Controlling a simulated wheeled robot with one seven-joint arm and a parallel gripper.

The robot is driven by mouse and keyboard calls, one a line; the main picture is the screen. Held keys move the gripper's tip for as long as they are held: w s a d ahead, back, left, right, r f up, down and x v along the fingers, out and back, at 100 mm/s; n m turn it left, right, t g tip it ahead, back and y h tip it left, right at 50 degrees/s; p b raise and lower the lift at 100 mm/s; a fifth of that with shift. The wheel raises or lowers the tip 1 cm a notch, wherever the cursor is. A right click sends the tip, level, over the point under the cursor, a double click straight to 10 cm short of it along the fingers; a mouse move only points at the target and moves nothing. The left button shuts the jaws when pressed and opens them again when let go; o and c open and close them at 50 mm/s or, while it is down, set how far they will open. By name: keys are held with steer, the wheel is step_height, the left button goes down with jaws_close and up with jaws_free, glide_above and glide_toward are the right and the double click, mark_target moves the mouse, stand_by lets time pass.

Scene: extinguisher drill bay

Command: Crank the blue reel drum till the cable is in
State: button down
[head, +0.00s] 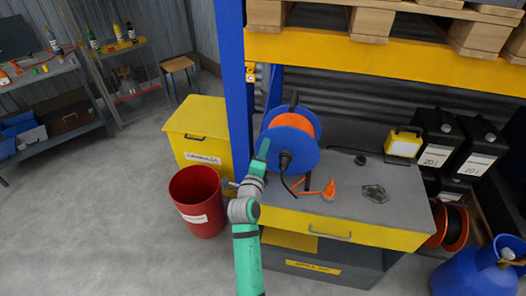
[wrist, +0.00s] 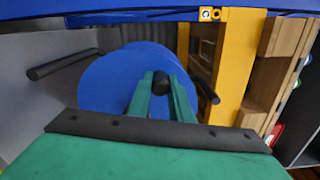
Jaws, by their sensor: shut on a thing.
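The cable reel stands on the grey workbench top in the head view, with a blue drum flange (head: 297,146) facing me and orange cable (head: 307,121) wound behind it. In the wrist view the blue flange (wrist: 108,92) fills the middle. My gripper (head: 263,150) is at the left part of the flange. In the wrist view the green fingers of my gripper (wrist: 160,95) are shut on the black crank knob (wrist: 160,80); in the head view the fingers hide the knob.
The grey bench top (head: 350,205) also holds a yellow work lamp (head: 403,144) and a dark stain or flat patch (head: 375,193). A blue upright (head: 233,90) and yellow shelf beam (head: 380,60) frame the reel. A red bin (head: 198,205) and yellow box (head: 200,130) stand left.

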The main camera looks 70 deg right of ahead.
steer(key=shift+s, duration=0.25)
steer(key=c, duration=1.6)
jaws_free()
steer(key=shift+w+r, duration=0.1)
steer(key=a, duration=0.3)
steer(key=s+a, duration=0.1)
steer(key=a, duration=0.6)
steer(key=shift+s+a, duration=0.3)
steer(key=shift+a, duration=0.05)
